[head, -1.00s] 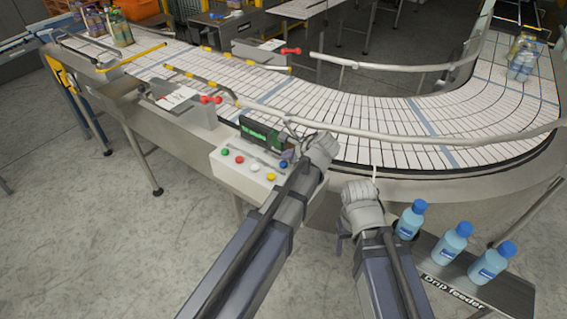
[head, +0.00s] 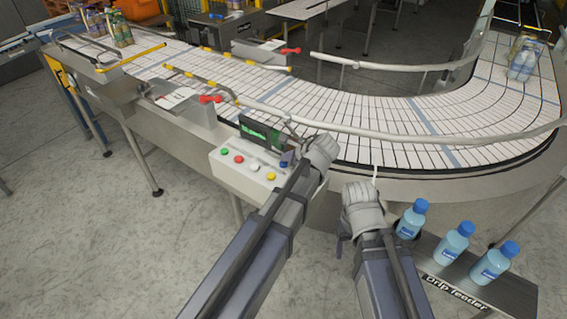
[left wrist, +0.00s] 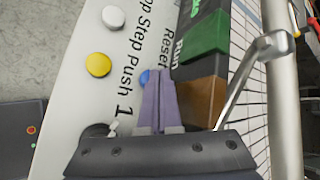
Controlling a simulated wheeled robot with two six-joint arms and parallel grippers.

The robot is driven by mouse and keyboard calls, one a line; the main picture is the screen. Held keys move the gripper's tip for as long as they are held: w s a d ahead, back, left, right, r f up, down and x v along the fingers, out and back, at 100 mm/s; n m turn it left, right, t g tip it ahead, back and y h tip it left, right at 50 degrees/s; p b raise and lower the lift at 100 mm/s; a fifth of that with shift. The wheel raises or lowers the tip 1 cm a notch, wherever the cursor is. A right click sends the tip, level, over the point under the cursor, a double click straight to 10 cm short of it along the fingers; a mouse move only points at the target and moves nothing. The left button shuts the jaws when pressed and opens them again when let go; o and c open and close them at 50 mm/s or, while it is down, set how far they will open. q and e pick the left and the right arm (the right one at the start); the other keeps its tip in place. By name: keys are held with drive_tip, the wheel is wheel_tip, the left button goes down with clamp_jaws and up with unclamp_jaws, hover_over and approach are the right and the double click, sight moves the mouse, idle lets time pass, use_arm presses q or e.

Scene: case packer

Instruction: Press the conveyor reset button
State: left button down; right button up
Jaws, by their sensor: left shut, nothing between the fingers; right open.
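The control box (head: 237,173) on the conveyor's near side carries coloured buttons. The blue button (left wrist: 145,77) lies beside the word "Reset" in the left wrist view, partly hidden by my left fingertips. My left gripper (left wrist: 156,74) is shut and empty, its tips right over the blue button. I cannot tell whether they touch it. In the head view, my left gripper (head: 286,160) is at the box's right end, mostly hidden by its own wrist. My right gripper (head: 342,240) is open, to the right of the box and short of the conveyor.
Green (head: 224,151), red (head: 239,159), white (left wrist: 113,16) and yellow (left wrist: 98,65) buttons share the panel. A small screen (head: 260,135) stands behind them. A guide rail (head: 400,141) runs along the conveyor. Blue-capped bottles (head: 453,243) stand on the drip feeder shelf at right.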

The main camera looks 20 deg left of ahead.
sight(286, 164)
use_arm(q)
drive_tip(key=shift+f+b, duration=0.35)
drive_tip(key=shift+f, duration=0.1)
drive_tip(key=shift+r, duration=0.1)
idle(0.5)
drive_tip(key=shift+r+p, duration=0.9)
drive_tip(key=shift+p, duration=0.05)
wheel_tip(286, 164, up, 5)
drive_tip(key=p, duration=0.5)
